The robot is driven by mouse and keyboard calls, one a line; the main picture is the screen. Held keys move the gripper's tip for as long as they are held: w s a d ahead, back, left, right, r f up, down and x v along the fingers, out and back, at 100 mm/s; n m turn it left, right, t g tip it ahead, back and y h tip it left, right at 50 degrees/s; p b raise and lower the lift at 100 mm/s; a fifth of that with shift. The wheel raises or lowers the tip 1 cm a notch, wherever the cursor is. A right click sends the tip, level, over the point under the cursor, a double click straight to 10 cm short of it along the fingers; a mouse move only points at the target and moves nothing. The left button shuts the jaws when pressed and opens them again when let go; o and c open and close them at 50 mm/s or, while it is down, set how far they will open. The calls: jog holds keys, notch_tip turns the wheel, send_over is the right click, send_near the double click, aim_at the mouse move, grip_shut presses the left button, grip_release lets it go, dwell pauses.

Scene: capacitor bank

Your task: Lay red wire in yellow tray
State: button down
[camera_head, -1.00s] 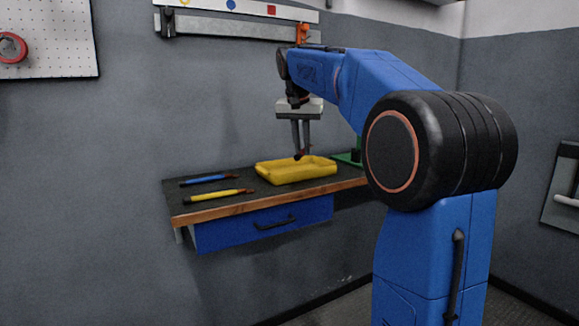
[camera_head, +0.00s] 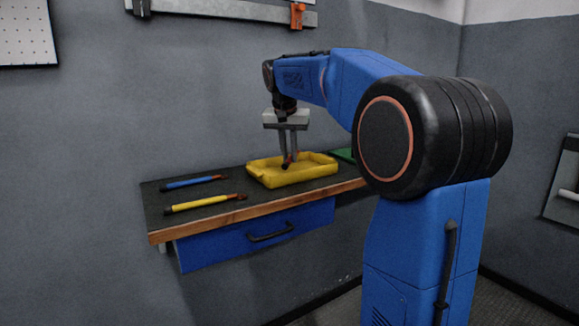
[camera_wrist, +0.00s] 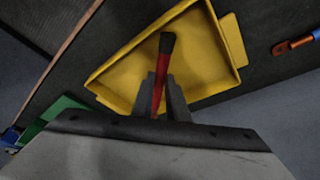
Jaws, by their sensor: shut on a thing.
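The yellow tray (camera_head: 292,172) sits on the dark workbench top and shows large in the wrist view (camera_wrist: 208,60). My gripper (camera_head: 287,160) points down over the tray and is shut on the red wire (camera_wrist: 161,84). In the wrist view the wire is a red rod with a black end (camera_wrist: 167,42), held between the fingertips (camera_wrist: 161,98) over the tray's inside. In the head view only a small dark and red bit of it shows at the fingertips. I cannot tell whether the wire touches the tray floor.
A blue wire (camera_head: 190,183) and a yellow wire (camera_head: 200,204) lie on the workbench (camera_head: 222,208) left of the tray. A green thing (camera_head: 343,154) is behind the tray's right end. A rail with an orange clamp (camera_head: 297,15) is on the wall above.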

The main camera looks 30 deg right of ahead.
aim_at(289, 159)
jog(key=shift+s+f, duration=0.1)
jog(key=shift+f, duration=2)
jog(key=c, duration=1.7)
grip_release()
jog(key=shift+c, duration=0.2)
jog(key=shift+r, duration=0.1)
jog(key=shift+a+r, duration=0.1)
jog(key=shift+r, duration=0.35)
jog(key=v, duration=1)
jog(key=shift+r, duration=0.25)
jog(key=shift+s+a+r, duration=0.1)
jog(key=shift+s+r, duration=0.05)
jog(key=shift+r, duration=0.1)
